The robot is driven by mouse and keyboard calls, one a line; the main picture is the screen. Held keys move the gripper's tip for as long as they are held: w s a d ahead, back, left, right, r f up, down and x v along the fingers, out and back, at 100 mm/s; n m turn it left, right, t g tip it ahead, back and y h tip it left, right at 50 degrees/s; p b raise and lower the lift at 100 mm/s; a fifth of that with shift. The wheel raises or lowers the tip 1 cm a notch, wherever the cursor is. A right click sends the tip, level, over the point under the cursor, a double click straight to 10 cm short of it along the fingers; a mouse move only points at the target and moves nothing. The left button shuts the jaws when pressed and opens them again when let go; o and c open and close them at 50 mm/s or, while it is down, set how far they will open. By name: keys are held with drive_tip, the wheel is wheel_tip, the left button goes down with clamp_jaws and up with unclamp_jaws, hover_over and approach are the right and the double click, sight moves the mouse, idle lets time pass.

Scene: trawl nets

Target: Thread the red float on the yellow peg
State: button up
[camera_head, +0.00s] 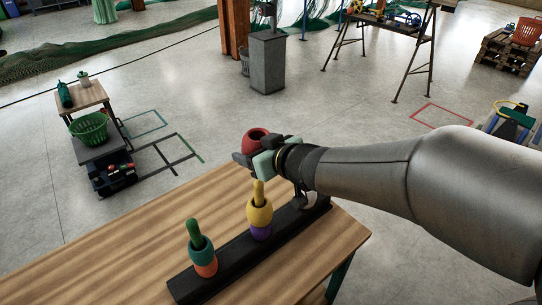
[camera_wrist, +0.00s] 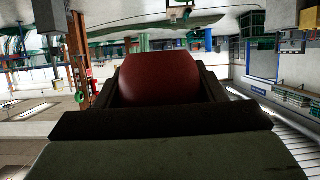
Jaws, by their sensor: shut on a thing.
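The red float (camera_head: 255,137) is held in my gripper (camera_head: 258,152), which is shut on it. The float is up in the air, above and apart from the yellow peg (camera_head: 258,188); its dark opening faces up. In the wrist view the red float (camera_wrist: 160,80) fills the space between the dark jaws (camera_wrist: 160,105). The yellow peg stands upright on a black base (camera_head: 225,262), with a yellow float (camera_head: 260,211) above a purple float (camera_head: 261,232) around it. The peg's top sticks out clear.
On the same base, a green peg (camera_head: 194,232) carries a teal float (camera_head: 201,249) above an orange one (camera_head: 206,267). A grey piece (camera_head: 304,201) at the base's far end is partly hidden by my arm. The wooden table (camera_head: 110,245) is clear on the left.

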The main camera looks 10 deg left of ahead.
sight(262, 187)
drive_tip(key=shift+s+a+f+b, duration=0.1)
drive_tip(key=shift+a+f+b, duration=0.1)
drive_tip(key=shift+f+b, duration=0.3)
wheel_tip(262, 187, down, 4)
drive_tip(key=b, duration=0.4)
drive_tip(key=shift+b, duration=0.4)
drive_tip(key=shift+f+b, duration=2.1)
drive_tip(key=shift+f, duration=0.8)
drive_tip(key=o, duration=1.1)
drive_tip(key=shift+d+r, duration=0.1)
drive_tip(key=shift+d, duration=0.05)
drive_tip(key=shift+p+v, duration=1.85)
drive_tip(key=shift+v, duration=4.05)
